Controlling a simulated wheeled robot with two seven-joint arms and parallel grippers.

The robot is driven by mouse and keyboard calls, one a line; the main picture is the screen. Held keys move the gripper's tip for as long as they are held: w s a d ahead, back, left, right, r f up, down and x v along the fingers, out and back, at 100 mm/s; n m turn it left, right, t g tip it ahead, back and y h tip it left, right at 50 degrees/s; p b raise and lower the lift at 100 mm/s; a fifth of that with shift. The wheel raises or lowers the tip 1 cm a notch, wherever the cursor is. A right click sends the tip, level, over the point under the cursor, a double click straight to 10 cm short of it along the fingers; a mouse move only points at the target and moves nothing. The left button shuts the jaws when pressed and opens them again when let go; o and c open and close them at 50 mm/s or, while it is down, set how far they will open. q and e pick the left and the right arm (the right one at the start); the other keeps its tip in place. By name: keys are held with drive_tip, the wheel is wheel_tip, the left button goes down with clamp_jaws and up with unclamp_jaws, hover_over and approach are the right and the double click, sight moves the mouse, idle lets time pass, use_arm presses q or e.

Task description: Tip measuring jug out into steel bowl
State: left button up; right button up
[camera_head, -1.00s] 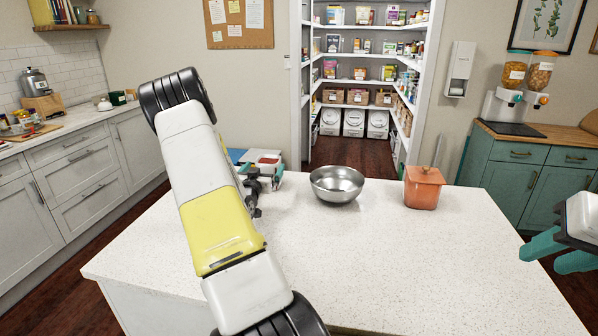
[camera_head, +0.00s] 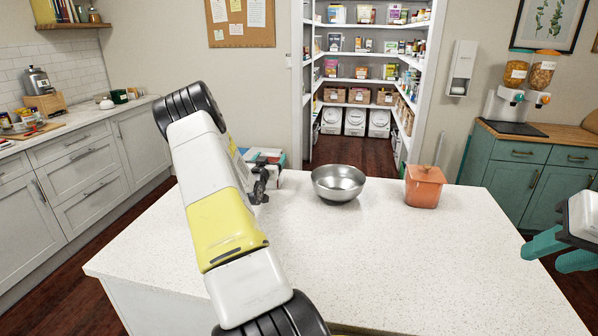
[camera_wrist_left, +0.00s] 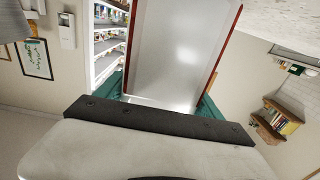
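The steel bowl (camera_head: 338,184) stands upright on the white counter, right of my left arm; no contents show in it. My left gripper is mostly hidden behind its own arm in the head view. In the left wrist view its teal fingers (camera_wrist_left: 165,103) sit on both sides of a pale, translucent body with red edges, which I take as the measuring jug (camera_wrist_left: 180,55). A small part of it shows past the arm in the head view (camera_head: 265,156), left of the bowl and apart from it. Its tilt and contents are unclear. My right gripper (camera_head: 546,258) is open and empty at the right edge.
The counter (camera_head: 400,260) in front is clear. A pantry with shelves lies behind, and a teal cabinet (camera_head: 520,170) with cereal dispensers stands at the right.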

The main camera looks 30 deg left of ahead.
use_arm(q)
drive_tip(key=c, duration=1.4)
drive_tip(key=shift+c, duration=0.2)
drive_tip(key=shift+r, duration=0.15)
